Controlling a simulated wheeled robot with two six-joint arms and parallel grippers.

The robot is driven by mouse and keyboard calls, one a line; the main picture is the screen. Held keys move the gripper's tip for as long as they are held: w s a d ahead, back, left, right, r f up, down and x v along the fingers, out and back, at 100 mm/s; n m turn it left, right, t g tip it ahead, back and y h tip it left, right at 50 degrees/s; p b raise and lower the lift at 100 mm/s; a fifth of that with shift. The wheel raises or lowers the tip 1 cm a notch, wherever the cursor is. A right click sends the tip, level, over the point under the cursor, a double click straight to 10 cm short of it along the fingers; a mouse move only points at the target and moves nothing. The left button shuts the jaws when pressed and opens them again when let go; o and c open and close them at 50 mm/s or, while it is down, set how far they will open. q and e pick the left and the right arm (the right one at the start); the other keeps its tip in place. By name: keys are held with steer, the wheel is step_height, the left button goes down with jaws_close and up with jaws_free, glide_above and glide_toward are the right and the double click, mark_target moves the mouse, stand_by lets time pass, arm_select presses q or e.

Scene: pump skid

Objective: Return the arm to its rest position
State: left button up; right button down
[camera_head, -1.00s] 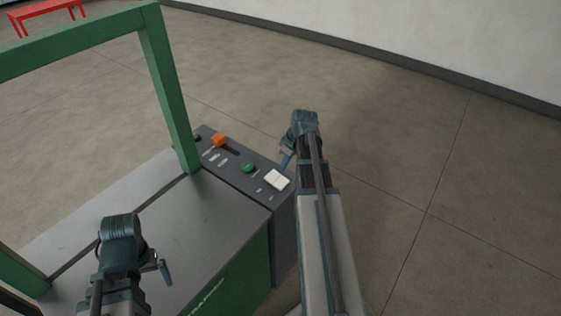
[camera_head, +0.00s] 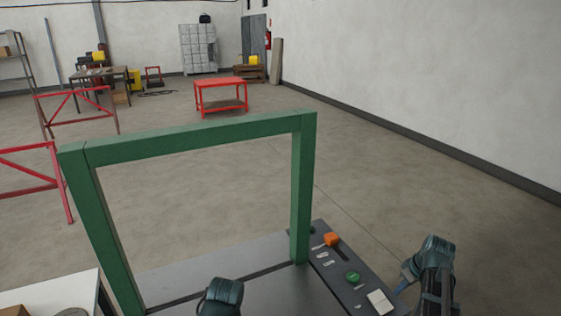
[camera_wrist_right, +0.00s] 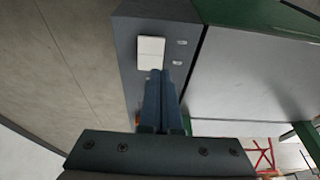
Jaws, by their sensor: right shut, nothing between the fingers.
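My right arm's teal wrist (camera_head: 432,258) is at the lower right of the head view, beside the dark control panel (camera_head: 338,275). The blue fingers of my right gripper (camera_head: 402,287) are small there, just right of the panel edge. In the right wrist view the gripper (camera_wrist_right: 163,78) is shut and empty, its fingers together in front of the panel's white switch plate (camera_wrist_right: 151,52). I cannot tell whether they touch the panel. My left arm's teal wrist (camera_head: 222,293) shows at the bottom edge, over the grey deck; its fingers are out of frame.
A green frame (camera_head: 200,135) stands over the skid deck, left of the panel. The panel carries an orange knob (camera_head: 331,239) and a green button (camera_head: 352,277). Open floor lies to the right up to the wall. A red cart (camera_head: 221,97) stands far back.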

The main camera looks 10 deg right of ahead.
steer(key=w+a+f+g, duration=0.1)
steer(key=a, duration=1.2)
steer(key=s+a, duration=0.3)
steer(key=a, duration=0.6)
steer(key=s+a+f+g+h+b, duration=0.1)
steer(key=s+a, duration=0.3)
steer(key=a, duration=0.5)
steer(key=s+a+f+g+h+b, duration=0.1)
steer(key=s+a, duration=0.3)
steer(key=a, duration=0.5)
steer(key=shift+a+n, duration=0.2)
steer(key=shift+n, duration=0.1)
